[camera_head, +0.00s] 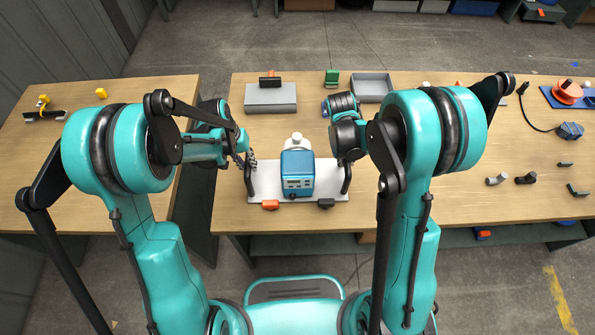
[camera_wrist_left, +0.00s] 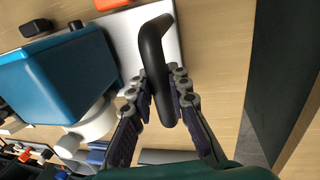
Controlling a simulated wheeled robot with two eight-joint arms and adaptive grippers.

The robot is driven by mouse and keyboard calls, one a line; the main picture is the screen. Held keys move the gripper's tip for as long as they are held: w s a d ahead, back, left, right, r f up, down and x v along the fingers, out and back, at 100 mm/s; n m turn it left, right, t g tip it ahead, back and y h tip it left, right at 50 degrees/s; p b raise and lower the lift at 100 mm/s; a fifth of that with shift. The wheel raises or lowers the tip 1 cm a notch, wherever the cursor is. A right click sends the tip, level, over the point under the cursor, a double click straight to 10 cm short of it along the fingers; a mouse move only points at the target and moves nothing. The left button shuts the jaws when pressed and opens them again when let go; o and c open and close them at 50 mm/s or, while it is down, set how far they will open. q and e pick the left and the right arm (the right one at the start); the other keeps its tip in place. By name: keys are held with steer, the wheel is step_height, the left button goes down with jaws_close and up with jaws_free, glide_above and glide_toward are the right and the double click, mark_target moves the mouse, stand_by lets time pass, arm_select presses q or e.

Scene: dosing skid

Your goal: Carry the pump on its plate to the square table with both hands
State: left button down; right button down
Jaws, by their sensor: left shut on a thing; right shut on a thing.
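The blue pump (camera_head: 298,173) with a white top stands upright on a pale plate (camera_head: 325,190) on the long table. The plate has a black upright handle at each side. My left gripper (camera_head: 249,162) is at the plate's left handle (camera_head: 250,180). In the left wrist view, the fingers of my left gripper (camera_wrist_left: 172,100) are closed around the black handle (camera_wrist_left: 153,60), beside the blue pump (camera_wrist_left: 60,75). My right gripper (camera_head: 347,160) is at the right handle (camera_head: 346,180), shut on it, with its fingertips partly hidden by the arm. The square table (camera_head: 120,180) is at the left, across a gap.
Orange (camera_head: 270,204) and black (camera_head: 326,203) clamp-like parts sit at the plate's front edge. A grey block (camera_head: 270,98), a grey tray (camera_head: 372,87) and a green part (camera_head: 331,77) stand behind. A yellow-black part (camera_head: 43,108) is on the left table, whose middle is clear.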

arm_select(q)
steer(key=shift+r, duration=0.1)
arm_select(e)
steer(key=shift+r, duration=0.1)
